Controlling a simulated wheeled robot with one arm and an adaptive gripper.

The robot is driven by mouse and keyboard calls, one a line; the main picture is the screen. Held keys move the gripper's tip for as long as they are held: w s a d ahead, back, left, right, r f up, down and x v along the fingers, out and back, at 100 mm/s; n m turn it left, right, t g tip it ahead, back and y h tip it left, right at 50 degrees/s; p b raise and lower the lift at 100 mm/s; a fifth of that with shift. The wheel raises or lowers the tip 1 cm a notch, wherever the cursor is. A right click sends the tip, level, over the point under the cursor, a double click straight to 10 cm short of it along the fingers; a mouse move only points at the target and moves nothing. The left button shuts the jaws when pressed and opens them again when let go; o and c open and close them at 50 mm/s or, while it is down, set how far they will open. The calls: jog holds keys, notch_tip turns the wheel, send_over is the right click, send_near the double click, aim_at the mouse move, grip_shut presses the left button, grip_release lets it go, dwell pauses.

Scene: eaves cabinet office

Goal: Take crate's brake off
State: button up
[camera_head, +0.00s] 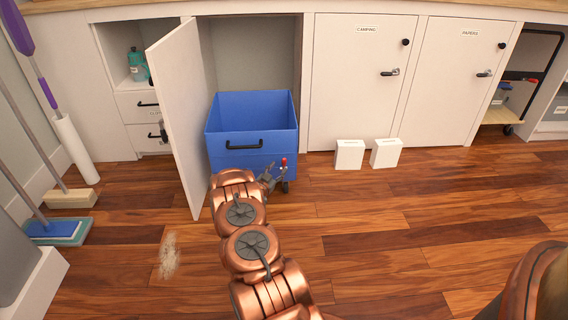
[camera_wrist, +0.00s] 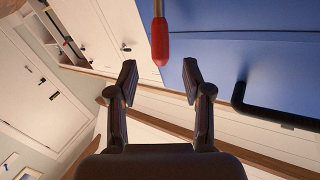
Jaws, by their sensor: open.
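The blue crate (camera_head: 251,164) stands at the mouth of an open cabinet, with its black handle (camera_head: 244,144) facing me. Its brake lever has a red tip (camera_head: 284,161) and sits at the crate's front right corner, above a dark caster (camera_head: 285,187). My gripper (camera_head: 272,174) is low beside that corner, just left of the lever in the head view. In the wrist view my gripper (camera_wrist: 160,72) is open and empty. The red tip (camera_wrist: 160,48) appears centred at the gap between the fingertips, with no visible contact. The lever's base is out of the wrist view.
The open cabinet door (camera_head: 177,112) stands close on the crate's left. Two small white boxes (camera_head: 349,154) (camera_head: 386,153) are on the floor to the right. A broom (camera_head: 69,198) and mop (camera_head: 58,232) are at far left.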

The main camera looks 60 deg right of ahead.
aim_at(283, 163)
jog(key=d, duration=0.1)
jog(key=d+b, duration=0.1)
jog(key=d, duration=0.1)
jog(key=d+b, duration=0.1)
jog(key=d, duration=0.1)
jog(key=shift+w+d+f, duration=0.2)
jog(key=shift+w+d, duration=0.05)
jog(key=shift+w, duration=0.05)
jog(key=shift+w+d+r, duration=0.15)
jog(key=shift+d, duration=0.4)
grip_shut()
